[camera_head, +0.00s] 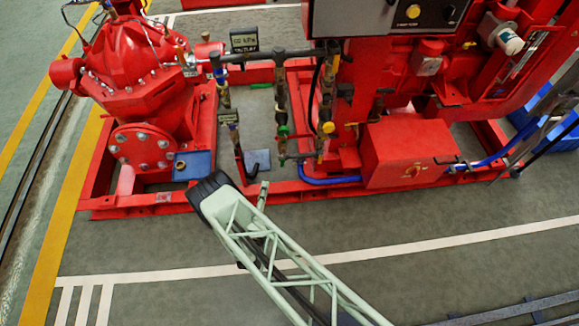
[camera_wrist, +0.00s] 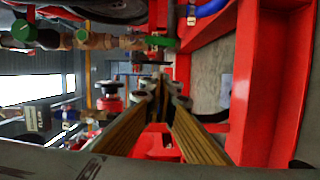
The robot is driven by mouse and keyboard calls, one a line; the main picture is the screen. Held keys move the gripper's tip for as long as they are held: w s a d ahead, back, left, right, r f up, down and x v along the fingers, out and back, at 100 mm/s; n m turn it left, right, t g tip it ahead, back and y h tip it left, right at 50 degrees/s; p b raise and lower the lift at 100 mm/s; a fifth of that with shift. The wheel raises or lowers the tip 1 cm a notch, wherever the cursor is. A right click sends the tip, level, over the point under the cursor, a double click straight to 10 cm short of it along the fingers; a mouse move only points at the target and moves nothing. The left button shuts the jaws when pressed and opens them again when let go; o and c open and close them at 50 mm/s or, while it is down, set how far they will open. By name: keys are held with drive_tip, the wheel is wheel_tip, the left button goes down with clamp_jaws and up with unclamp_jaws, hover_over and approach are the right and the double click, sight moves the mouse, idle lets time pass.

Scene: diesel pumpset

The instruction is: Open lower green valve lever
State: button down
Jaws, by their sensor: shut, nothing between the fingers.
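The lower green valve lever (camera_wrist: 163,42) shows in the wrist view as a short bright green bar at the right end of a brass and dark pipe run. In the head view, small green parts (camera_head: 283,131) show on the vertical pipe between the pump and the engine; which one is the lower lever is hard to tell. My gripper (camera_wrist: 162,82) is shut and empty. In the wrist view its tips lie just below the green lever, apparently apart from it; the depth is unclear. In the head view I cannot make out the fingers.
The red base frame (camera_wrist: 262,80) is close on the right. In the head view, a red pump (camera_head: 130,65) stands left, a red box (camera_head: 408,152) right.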

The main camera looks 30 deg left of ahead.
sight(281, 165)
drive_tip(key=shift+a, duration=0.1)
idle(0.5)
drive_tip(key=w+b, duration=0.3)
drive_tip(key=w, duration=0.8)
drive_tip(key=shift+w+a+f, duration=0.2)
drive_tip(key=shift+a+f, duration=0.1)
drive_tip(key=shift+a, duration=0.15)
idle(0.4)
drive_tip(key=shift+w+d+f, duration=0.2)
drive_tip(key=shift+w+d, duration=0.35)
drive_tip(key=shift+d, duration=0.1)
